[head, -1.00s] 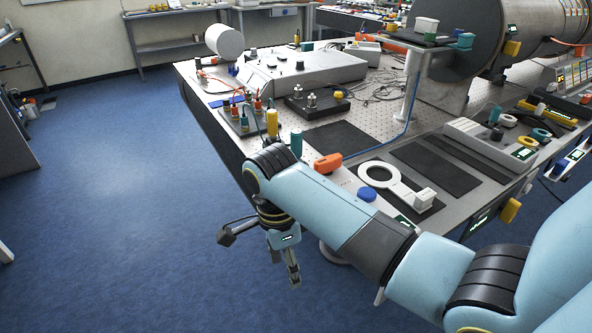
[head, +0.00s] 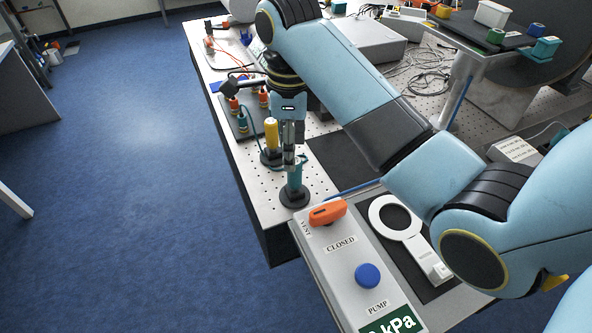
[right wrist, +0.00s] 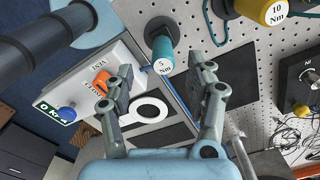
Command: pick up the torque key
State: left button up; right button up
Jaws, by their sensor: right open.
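Two torque keys stand upright on the perforated table. The teal one, marked 5 Nm, shows in the right wrist view (right wrist: 162,52) and in the head view (head: 294,186) on a dark round base. The yellow one, marked 10 Nm (right wrist: 272,12), stands farther back; it also shows in the head view (head: 271,135). My right gripper (head: 289,148) is open and empty, pointing down over the teal key. In the right wrist view its fingers (right wrist: 162,82) are spread, with the teal key beyond and between them. My left gripper is in neither view.
A grey panel (head: 340,262) has an orange vent handle (head: 327,211) and a blue pump knob (head: 367,276). A white ring tool (head: 411,238) lies on a dark mat beside it. A plate with cabled connectors (head: 241,122) lies behind the keys. Open floor (head: 130,200) is at left.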

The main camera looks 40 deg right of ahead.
aim_at(295, 178)
jog(key=shift+f, duration=0.35)
jog(key=shift+w+d+f, duration=0.1)
jog(key=shift+d+f, duration=0.05)
jog(key=shift+f, duration=0.2)
jog(key=f, duration=0.2)
jog(key=f+p, duration=0.1)
jog(key=f, duration=0.1)
jog(key=shift+d+f, duration=0.2)
jog(key=shift+f, duration=0.25)
jog(key=c, duration=0.4)
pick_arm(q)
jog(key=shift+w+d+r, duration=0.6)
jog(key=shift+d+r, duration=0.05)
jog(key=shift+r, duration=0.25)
pick_arm(e)
grip_shut()
